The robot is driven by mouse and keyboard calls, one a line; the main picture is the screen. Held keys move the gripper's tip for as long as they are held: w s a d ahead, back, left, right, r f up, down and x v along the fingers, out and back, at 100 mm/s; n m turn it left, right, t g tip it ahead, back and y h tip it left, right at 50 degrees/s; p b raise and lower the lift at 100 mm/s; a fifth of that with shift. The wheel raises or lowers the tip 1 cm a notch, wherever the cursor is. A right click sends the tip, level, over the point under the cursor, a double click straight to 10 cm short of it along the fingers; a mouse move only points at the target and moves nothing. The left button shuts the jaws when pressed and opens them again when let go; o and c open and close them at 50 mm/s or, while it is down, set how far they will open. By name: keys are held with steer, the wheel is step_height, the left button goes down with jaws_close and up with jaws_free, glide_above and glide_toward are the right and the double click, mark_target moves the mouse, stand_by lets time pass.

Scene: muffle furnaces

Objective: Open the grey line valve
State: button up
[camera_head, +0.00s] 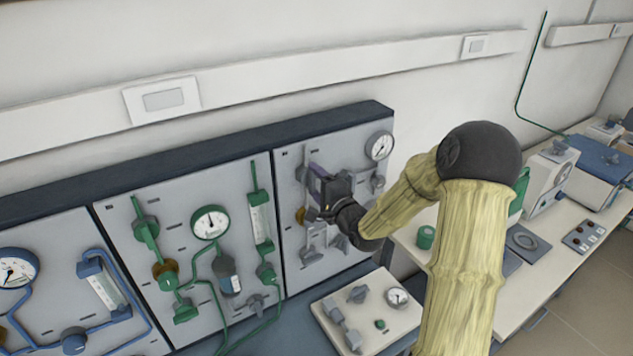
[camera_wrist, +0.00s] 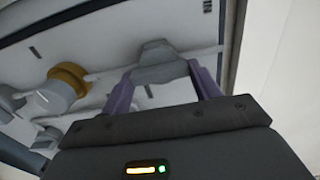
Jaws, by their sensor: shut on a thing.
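The grey line is the rightmost panel (camera_head: 290,165), with grey pipes and fittings. My gripper (camera_head: 318,172) reaches in from the right at this panel and hides part of it. In the wrist view, the purple fingers of my gripper (camera_wrist: 163,75) stand on either side of a grey valve handle (camera_wrist: 160,55) and are shut on it. The handle sits on a thin pale pipe running left and right. In the head view my gripper hides the handle. The valve's exact angle is hard to tell.
A brass-coloured collar (camera_wrist: 68,78) is left of the handle. A gauge (camera_head: 379,145) sits at the panel's upper right. The green-line panel (camera_head: 185,215) and blue-line panel (camera_head: 55,275) are to the left. A small fitting board (camera_head: 372,318) lies below, before my arm.

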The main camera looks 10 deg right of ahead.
stand_by(0.3)
steer(key=o, duration=1)
steer(key=b+v, duration=1.2)
steer(key=v, duration=0.5)
steer(key=shift+s+d, duration=0.1)
steer(key=shift+s, duration=0.05)
